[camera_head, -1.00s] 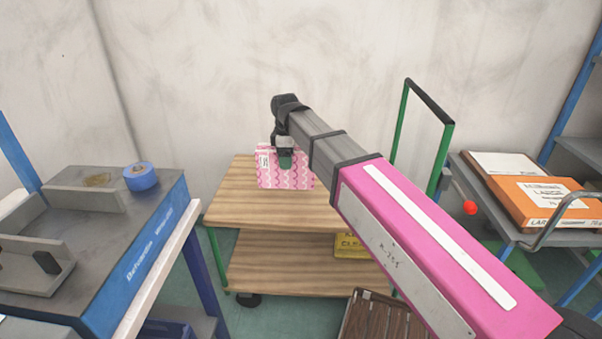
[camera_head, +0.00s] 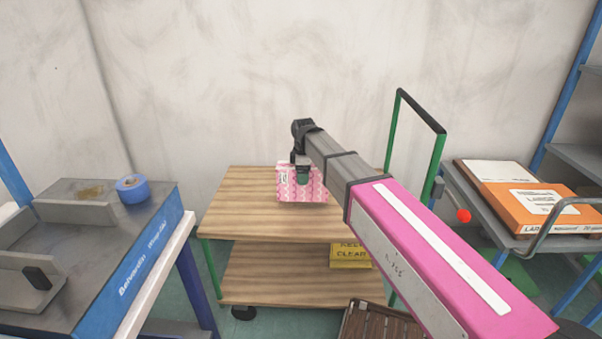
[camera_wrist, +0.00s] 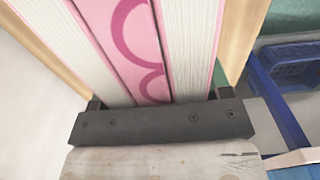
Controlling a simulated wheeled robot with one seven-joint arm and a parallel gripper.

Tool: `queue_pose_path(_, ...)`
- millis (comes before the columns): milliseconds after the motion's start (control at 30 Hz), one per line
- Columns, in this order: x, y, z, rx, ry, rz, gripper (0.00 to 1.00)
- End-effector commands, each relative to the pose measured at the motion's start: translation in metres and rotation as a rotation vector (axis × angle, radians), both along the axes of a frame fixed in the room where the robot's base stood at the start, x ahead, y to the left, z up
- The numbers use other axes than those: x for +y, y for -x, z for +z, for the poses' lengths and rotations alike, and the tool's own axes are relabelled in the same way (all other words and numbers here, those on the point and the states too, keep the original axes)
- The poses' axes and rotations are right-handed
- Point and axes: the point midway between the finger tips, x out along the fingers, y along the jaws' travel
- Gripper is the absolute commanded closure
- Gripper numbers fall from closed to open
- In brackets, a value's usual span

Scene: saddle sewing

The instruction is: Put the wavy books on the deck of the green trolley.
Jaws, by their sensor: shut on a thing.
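The wavy books (camera_head: 303,187), pink with wavy lines, are at the upper deck of the green trolley (camera_head: 250,215) in the head view. The trolley has wooden decks and a green frame with a tall handle at its right. My gripper (camera_head: 302,172) is over the books and shut on them. In the wrist view, pale page edges and pink covers of the books (camera_wrist: 135,50) run up from my gripper (camera_wrist: 165,105). I cannot tell whether the books touch the deck; their underside is hidden.
A yellow box (camera_head: 350,255) sits on the trolley's lower deck. A grey and blue bench (camera_head: 90,240) with blue tape (camera_head: 132,188) stands at left. A rack with an orange box (camera_head: 535,205) stands at right. A slatted brown thing (camera_head: 378,322) is in front. The upper deck's left part is bare.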

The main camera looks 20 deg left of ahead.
Motion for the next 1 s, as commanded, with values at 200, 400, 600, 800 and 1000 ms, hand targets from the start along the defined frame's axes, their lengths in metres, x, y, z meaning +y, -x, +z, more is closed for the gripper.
queue_pose_path(200, 0.000, 0.000, -0.024, 0.001, 0.000, 0.000, 0.95)
queue_pose_path(400, 0.000, 0.000, -0.035, 0.000, 0.000, 0.000, 0.95)
queue_pose_path(600, 0.000, 0.000, -0.034, 0.000, 0.000, 0.000, 0.95)
queue_pose_path(800, 0.000, 0.000, -0.037, 0.001, 0.000, 0.000, 0.03)
queue_pose_path(1000, 0.000, 0.000, -0.037, 0.001, 0.000, 0.000, 0.03)
